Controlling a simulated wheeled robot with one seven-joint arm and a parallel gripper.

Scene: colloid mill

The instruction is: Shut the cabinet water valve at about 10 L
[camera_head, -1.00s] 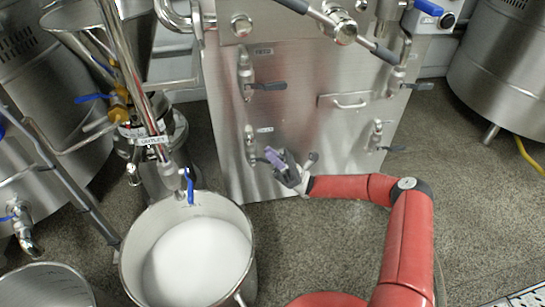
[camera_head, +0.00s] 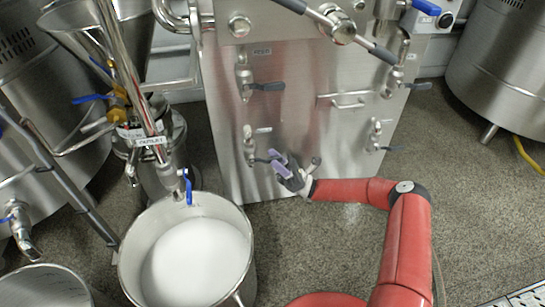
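The steel cabinet (camera_head: 300,125) stands in the middle with several valves on its front. A lower left valve (camera_head: 250,145) has a dark lever (camera_head: 263,160) pointing right. An upper left valve (camera_head: 243,75) also has a dark lever pointing right, with a small label above it. Another valve (camera_head: 374,137) is at the lower right. My gripper (camera_head: 278,163) is at the lower left valve, its purple-tipped fingers close to the lever's end. The fingers look apart. I cannot tell whether they touch the lever. No volume reading is legible.
A steel pot (camera_head: 128,262) with white contents (camera_head: 197,262) stands at the front, below an outlet pipe with a blue lever (camera_head: 187,186). A hopper and mill are at the left. A cabinet handle (camera_head: 345,101) sticks out.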

